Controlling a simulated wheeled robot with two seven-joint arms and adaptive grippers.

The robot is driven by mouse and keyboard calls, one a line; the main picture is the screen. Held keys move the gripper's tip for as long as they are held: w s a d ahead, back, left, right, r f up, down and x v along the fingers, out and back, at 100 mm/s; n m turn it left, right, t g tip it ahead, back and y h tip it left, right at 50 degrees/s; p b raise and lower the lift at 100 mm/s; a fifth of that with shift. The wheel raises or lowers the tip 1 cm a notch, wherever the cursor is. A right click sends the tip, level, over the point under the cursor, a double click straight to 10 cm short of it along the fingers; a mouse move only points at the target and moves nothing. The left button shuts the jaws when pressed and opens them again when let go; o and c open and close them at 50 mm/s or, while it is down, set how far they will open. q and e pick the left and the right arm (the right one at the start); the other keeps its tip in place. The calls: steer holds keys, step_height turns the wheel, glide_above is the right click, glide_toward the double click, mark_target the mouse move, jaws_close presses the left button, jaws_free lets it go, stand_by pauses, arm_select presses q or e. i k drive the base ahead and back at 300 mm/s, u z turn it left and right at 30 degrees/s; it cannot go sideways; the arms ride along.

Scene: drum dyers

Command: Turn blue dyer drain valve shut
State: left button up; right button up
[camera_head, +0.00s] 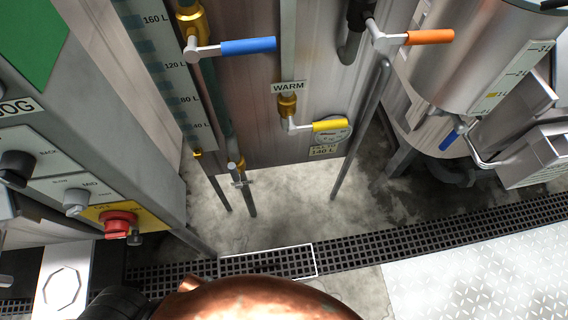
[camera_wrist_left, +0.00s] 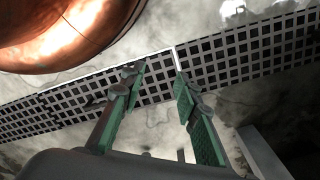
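A small blue lever (camera_head: 452,138) sits low on the front of the steel drum (camera_head: 470,60) at the right in the head view. It slants up to the right, and a curved grey pipe shows below it. Another blue-handled valve (camera_head: 248,46) is high on the tank, its handle nearly level. In the left wrist view my left gripper (camera_wrist_left: 158,85) is open, with nothing between its green-padded fingers. It points over the floor grating, away from any valve. My right gripper is not in view.
An orange-handled valve (camera_head: 429,37) and a yellow-handled valve (camera_head: 330,126) are on the tank pipes. A copper rounded body (camera_head: 260,300) fills the bottom. The floor grating (camera_head: 400,243) crosses open floor.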

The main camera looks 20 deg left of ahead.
mark_target(234, 173)
steer(key=z, duration=0.45)
steer(key=k, duration=1.1)
steer(key=u, duration=1.4)
steer(key=i, duration=0.5)
